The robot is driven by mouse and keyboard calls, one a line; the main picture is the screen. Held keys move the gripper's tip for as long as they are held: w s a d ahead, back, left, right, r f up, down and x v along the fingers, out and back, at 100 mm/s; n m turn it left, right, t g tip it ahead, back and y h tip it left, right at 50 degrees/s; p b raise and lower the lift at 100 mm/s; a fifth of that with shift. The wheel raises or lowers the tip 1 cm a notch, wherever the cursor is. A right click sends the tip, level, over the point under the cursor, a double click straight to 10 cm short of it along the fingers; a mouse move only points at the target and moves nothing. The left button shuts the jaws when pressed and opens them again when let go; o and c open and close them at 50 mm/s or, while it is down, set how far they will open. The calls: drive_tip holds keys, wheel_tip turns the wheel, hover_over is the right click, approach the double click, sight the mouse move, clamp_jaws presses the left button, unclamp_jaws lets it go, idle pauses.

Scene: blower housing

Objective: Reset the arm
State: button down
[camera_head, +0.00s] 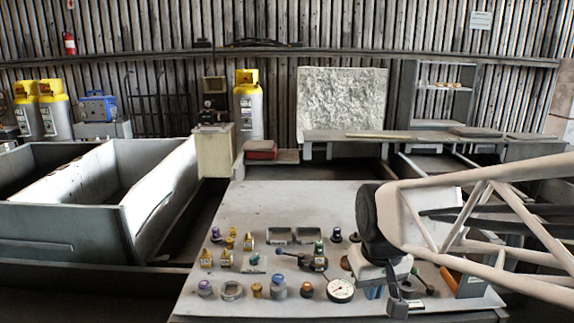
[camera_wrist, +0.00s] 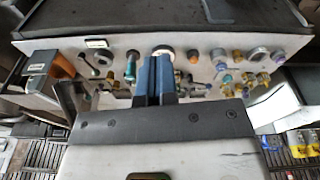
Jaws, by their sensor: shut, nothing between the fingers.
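My arm reaches in from the right in the head view. My gripper (camera_head: 374,291) hangs low over the right front part of the grey work table (camera_head: 225,260), partly hidden by my own wrist. In the wrist view, the two blue fingers of my gripper (camera_wrist: 155,75) are together with nothing held between them. They overlap the row of small parts on the table. Whether the fingertips touch anything cannot be told.
A dial gauge (camera_head: 341,290) lies just left of the gripper. Several brass and coloured fittings (camera_head: 206,257) cover the table's left and middle. An orange-handled tool (camera_head: 448,277) lies at the right. A large open metal bin (camera_head: 65,225) stands left of the table.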

drive_tip(key=s+d+m, duration=0.2)
drive_tip(key=s, duration=0.9)
drive_tip(key=shift+d+t, duration=0.4)
